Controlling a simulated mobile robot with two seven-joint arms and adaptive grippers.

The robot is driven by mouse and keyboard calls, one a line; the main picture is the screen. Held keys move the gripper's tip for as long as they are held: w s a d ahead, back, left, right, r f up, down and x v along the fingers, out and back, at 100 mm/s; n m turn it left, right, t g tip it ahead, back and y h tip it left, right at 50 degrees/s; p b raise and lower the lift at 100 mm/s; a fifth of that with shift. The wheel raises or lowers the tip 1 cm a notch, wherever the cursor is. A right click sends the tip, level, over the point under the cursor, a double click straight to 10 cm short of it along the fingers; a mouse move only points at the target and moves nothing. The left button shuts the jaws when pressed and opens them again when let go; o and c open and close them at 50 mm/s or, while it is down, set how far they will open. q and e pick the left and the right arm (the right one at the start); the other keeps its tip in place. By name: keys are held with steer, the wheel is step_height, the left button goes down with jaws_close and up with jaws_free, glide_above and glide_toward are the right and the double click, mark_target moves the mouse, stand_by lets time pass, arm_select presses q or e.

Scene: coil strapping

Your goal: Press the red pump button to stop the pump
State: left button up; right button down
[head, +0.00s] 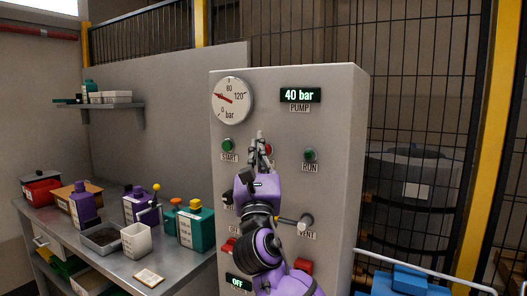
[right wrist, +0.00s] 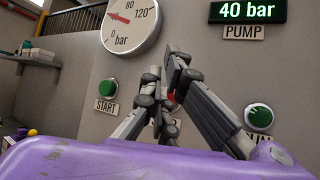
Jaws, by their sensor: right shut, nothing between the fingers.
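The red pump button (head: 268,149) is on the front of the grey control cabinet (head: 345,110), between the green START button (head: 227,145) and the green RUN lamp (head: 310,155). My right gripper (head: 259,137) is shut and empty in front of it, hiding most of the button and its label. In the right wrist view, the shut fingers (right wrist: 168,62) point up at the panel, and only a sliver of red (right wrist: 171,98) shows behind them. I cannot tell whether the fingers touch the button. The PUMP display (head: 300,95) reads 40 bar. My left gripper is not in view.
A round pressure gauge (head: 232,100) is above START. A VENT handle (head: 306,221) juts out lower on the panel, and an OFF display (head: 238,283) sits near the bottom. A workbench with bottles and trays (head: 100,237) is at left. A mesh fence (head: 425,90) stands behind at right.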

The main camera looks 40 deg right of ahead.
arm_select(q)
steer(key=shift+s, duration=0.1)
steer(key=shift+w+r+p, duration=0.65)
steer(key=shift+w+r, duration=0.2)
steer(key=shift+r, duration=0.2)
arm_select(e)
steer(key=shift+s+a, duration=0.3)
steer(key=shift+a, duration=0.45)
steer(key=shift+s+a, duration=0.35)
steer(key=shift+a, duration=0.45)
steer(key=shift+s+a, duration=0.3)
steer(key=shift+a, duration=0.45)
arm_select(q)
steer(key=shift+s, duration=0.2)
